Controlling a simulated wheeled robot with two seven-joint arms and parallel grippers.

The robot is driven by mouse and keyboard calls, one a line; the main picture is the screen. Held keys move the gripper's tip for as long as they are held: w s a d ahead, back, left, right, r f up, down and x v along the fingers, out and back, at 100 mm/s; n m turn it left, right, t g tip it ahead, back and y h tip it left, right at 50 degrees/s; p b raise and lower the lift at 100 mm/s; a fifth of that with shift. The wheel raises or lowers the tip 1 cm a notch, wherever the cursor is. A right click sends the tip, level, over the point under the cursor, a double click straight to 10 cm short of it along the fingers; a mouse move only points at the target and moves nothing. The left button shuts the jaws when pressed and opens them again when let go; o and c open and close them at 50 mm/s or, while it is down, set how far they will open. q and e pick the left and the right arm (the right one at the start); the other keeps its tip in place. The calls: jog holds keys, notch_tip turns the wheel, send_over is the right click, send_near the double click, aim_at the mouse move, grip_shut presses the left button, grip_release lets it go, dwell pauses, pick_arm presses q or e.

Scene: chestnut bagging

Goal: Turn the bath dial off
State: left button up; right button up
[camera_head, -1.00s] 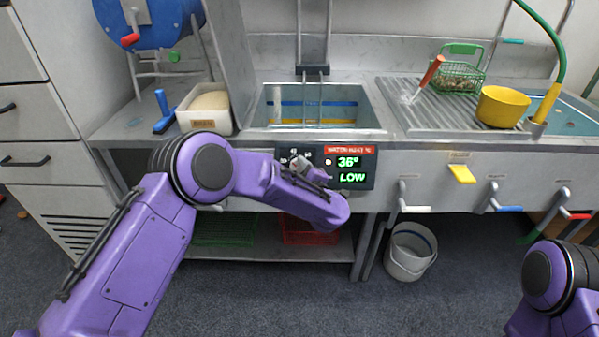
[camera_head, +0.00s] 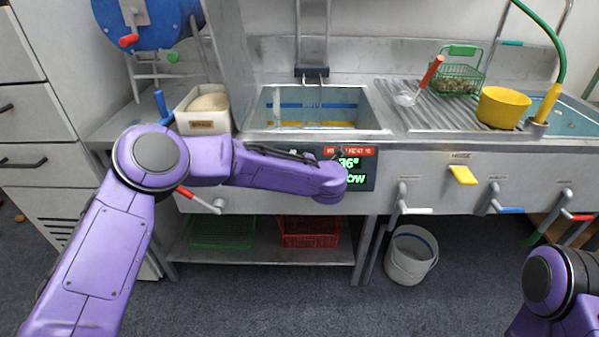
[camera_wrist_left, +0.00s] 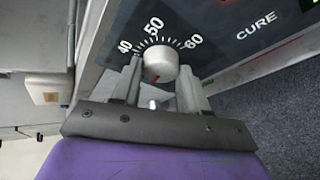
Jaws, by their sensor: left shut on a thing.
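The bath dial is a round pale grey knob (camera_wrist_left: 160,62) on a dark panel with a scale marked 40, 50 and 60. In the head view my left forearm hides the dial and the gripper. The control panel's display (camera_head: 352,170) is partly covered by the arm; a 6 and part of LOW show in green. My right gripper is out of view; only part of that arm shows.
The sink bath (camera_head: 385,125) holds water above the panel. A white tub (camera_head: 203,122) stands left of it. A yellow lever (camera_head: 462,174) and several tap handles line the front to the right. A red-handled valve (camera_head: 200,198) sticks out beside my left arm.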

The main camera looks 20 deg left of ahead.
pick_arm(q)
jog(key=shift+a+n+g+h+b, duration=0.15)
jog(key=shift+n+h+b, duration=0.65)
jog(key=shift+n, duration=0.6)
jog(key=shift+a+n+g+h+b, duration=0.15)
jog(key=shift+n+h+b, duration=0.45)
jog(key=shift+n+b, duration=0.6)
jog(key=shift+d+r+n, duration=0.1)
jog(key=shift+n, duration=0.2)
jog(key=o, duration=1.1)
jog(key=shift+c, duration=0.2)
jog(key=v, duration=1)
jog(key=shift+s+r, duration=0.15)
jog(key=shift+s, duration=0.05)
